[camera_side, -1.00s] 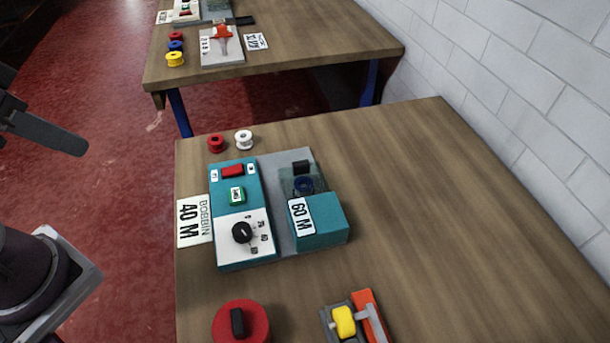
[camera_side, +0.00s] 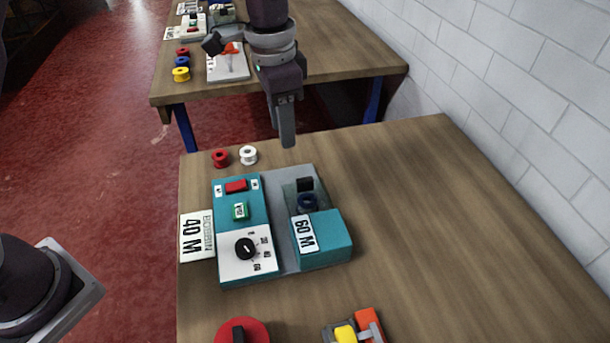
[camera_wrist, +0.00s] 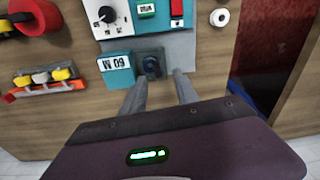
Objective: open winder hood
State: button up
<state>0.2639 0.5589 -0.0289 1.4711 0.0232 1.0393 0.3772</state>
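The teal and grey winder (camera_side: 278,176) lies on the near table. Its smoky see-through hood (camera_side: 291,197) is down over a blue bobbin (camera_side: 307,203), with a black block (camera_side: 305,184) at the hood's far end. The hood sits beside a teal housing (camera_side: 328,234) marked 60 M. My gripper (camera_side: 288,145) points down above the far end of the winder, apart from the hood. In the wrist view my gripper (camera_wrist: 162,77) has its two fingers spread with nothing between them, and the blue bobbin (camera_wrist: 151,66) shows just beyond them.
The panel has a black dial (camera_side: 246,249), a green button (camera_side: 241,211) and a red switch (camera_side: 236,186). Red (camera_side: 220,158) and white (camera_side: 248,154) spools stand behind the winder. A red round piece (camera_side: 252,329) and an orange holder (camera_side: 369,325) are in front. The table's right side is clear.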

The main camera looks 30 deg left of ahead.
jog(key=m, duration=0.1)
send_over(305, 179)
jog(key=shift+g, duration=0.4)
notch_tip(305, 179, down, 7)
notch_tip(305, 179, down, 6)
jog(key=shift+f, duration=0.2)
grip_shut()
dwell(0.7)
